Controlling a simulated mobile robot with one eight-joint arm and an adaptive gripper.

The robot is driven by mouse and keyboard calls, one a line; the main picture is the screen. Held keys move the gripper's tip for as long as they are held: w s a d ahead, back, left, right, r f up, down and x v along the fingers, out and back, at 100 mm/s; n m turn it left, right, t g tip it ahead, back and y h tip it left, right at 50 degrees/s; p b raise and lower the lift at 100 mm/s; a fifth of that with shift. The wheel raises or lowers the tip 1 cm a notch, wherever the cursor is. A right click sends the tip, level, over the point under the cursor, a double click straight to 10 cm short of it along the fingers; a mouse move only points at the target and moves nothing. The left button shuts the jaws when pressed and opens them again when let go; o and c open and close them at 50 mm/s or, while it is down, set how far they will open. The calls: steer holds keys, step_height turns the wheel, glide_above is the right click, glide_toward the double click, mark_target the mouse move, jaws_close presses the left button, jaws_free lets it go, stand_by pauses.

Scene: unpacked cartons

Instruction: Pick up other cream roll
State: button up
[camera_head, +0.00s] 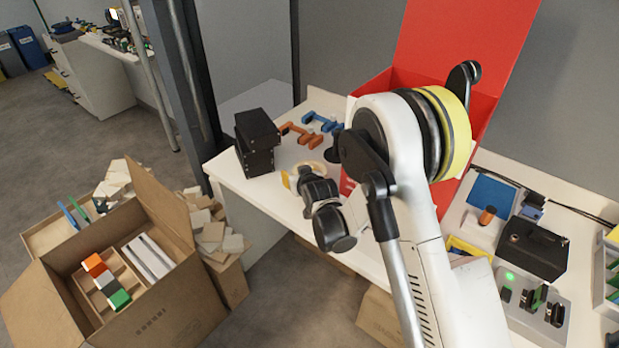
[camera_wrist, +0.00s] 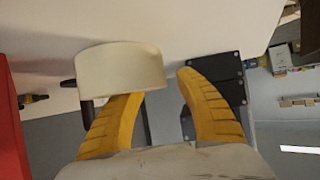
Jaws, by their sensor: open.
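A cream roll (camera_wrist: 120,70) lies in the upper left of the wrist view, its smooth curved side facing me. It covers the tip of the left yellow finger, and the right finger stands apart from it. My gripper (camera_wrist: 160,86) is open, with nothing held between its fingers. In the head view, a pale ring-shaped roll (camera_head: 312,167) lies on the white table (camera_head: 262,192), just beyond my wrist. My gripper's fingers are mostly hidden there by my wrist.
Black boxes (camera_head: 257,130) are stacked at the table's left end. Orange (camera_head: 300,134) and blue (camera_head: 322,120) clamp-like tools lie behind the roll. An open red box (camera_head: 470,105) stands behind my arm. An open carton (camera_head: 150,310) with blocks stands on the floor at left.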

jaws_close()
steer(key=shift+r, duration=0.1)
